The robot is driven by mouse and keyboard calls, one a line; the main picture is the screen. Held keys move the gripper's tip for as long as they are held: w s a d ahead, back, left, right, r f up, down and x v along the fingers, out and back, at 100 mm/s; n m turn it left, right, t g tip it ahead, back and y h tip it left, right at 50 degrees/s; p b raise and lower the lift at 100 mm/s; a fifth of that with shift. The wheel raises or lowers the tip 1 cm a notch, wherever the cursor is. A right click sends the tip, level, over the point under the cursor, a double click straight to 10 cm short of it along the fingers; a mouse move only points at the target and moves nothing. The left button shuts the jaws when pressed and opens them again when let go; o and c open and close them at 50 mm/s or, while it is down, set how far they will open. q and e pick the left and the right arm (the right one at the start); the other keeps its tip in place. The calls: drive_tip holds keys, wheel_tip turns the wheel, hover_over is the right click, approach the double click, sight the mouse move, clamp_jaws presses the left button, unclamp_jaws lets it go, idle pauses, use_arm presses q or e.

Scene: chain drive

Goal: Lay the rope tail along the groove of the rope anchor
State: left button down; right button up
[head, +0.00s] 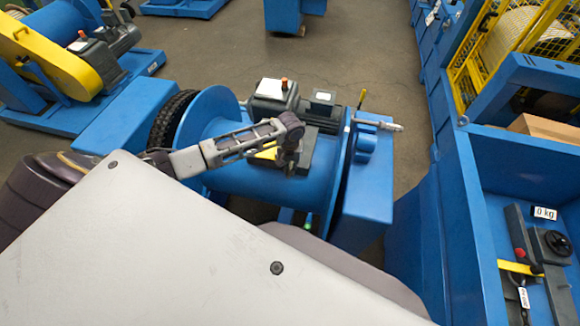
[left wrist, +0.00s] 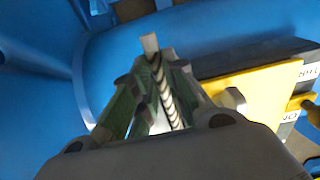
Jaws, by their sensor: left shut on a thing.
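My left gripper (head: 287,152) reaches in from the left, over the blue drum (head: 232,182) of the winch. In the left wrist view, its fingers (left wrist: 150,72) are closed around a striped grey and white rope tail (left wrist: 167,100), which runs lengthwise between them. The rope is hard to make out in the head view. Beside the fingers, to the right, lies a yellow part (left wrist: 262,87) on a dark block, with white labels only partly readable. I cannot tell whether this is the rope anchor, and no groove shows clearly. My right gripper is not in view.
A blue bench with a "0 kg" display (head: 545,213) is at far right. Open floor (head: 370,50) lies behind.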

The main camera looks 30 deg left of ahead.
use_arm(q)
drive_tip(key=shift+s+d+f, duration=0.15)
drive_tip(key=shift+s+f, duration=0.45)
drive_tip(key=shift+f, duration=0.25)
drive_tip(key=c, duration=1.4)
unclamp_jaws()
drive_tip(key=shift+d, duration=0.1)
drive_tip(key=shift+o, duration=0.2)
drive_tip(key=shift+w+a+f, duration=0.2)
drive_tip(key=shift+w+f, duration=0.05)
drive_tip(key=shift+w, duration=0.3)
drive_tip(key=shift+r, duration=0.1)
drive_tip(key=shift+a+r, duration=0.1)
drive_tip(key=shift+r, duration=0.15)
drive_tip(key=shift+r, duration=3.9)
